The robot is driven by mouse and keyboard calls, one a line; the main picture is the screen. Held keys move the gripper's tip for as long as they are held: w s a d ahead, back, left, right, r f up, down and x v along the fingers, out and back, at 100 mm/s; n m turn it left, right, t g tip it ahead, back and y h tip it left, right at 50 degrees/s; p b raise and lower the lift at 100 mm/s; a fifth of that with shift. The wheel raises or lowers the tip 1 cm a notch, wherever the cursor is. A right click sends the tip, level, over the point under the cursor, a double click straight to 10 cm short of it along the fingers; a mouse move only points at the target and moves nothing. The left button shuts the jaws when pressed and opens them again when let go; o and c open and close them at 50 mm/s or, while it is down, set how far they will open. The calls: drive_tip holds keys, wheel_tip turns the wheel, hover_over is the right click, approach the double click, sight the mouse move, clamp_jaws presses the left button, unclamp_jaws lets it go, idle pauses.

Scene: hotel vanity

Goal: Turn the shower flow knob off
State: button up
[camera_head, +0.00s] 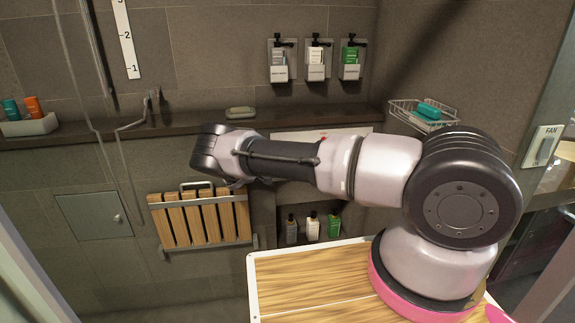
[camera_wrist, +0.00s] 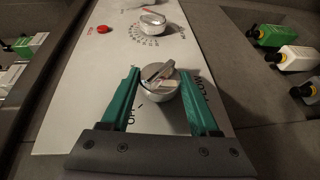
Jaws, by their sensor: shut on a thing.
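The shower flow knob (camera_wrist: 158,84) is a round silver knob with a raised ridge, near the lower end of a white control panel (camera_wrist: 110,65) in the wrist view. "OFF" lettering is printed at its left and partly covered lettering at its right. My gripper (camera_wrist: 161,76) has its two green fingers on either side of this knob and is shut on it. In the head view my arm hides the knob, and part of the white panel (camera_head: 345,132) shows behind the arm.
A second silver knob (camera_wrist: 152,22) with a dial scale and a red button (camera_wrist: 103,29) sit farther up the panel. Bottles (camera_head: 312,227) stand in a niche below. A folded wooden seat (camera_head: 203,218) hangs at left. A ledge (camera_head: 185,127) runs along the wall.

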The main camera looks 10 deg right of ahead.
drive_tip(key=shift+w+d+r, duration=0.1)
drive_tip(key=shift+d+r, duration=0.15)
drive_tip(key=shift+r, duration=0.05)
drive_tip(key=o, duration=1.4)
drive_tip(key=shift+c, duration=0.2)
drive_tip(key=shift+f, duration=0.1)
drive_tip(key=shift+a, duration=0.15)
drive_tip(key=shift+s+a, duration=0.2)
drive_tip(key=shift+a, duration=0.15)
drive_tip(key=v, duration=1)
drive_tip(key=shift+s+d, duration=0.1)
drive_tip(key=shift+d, duration=0.05)
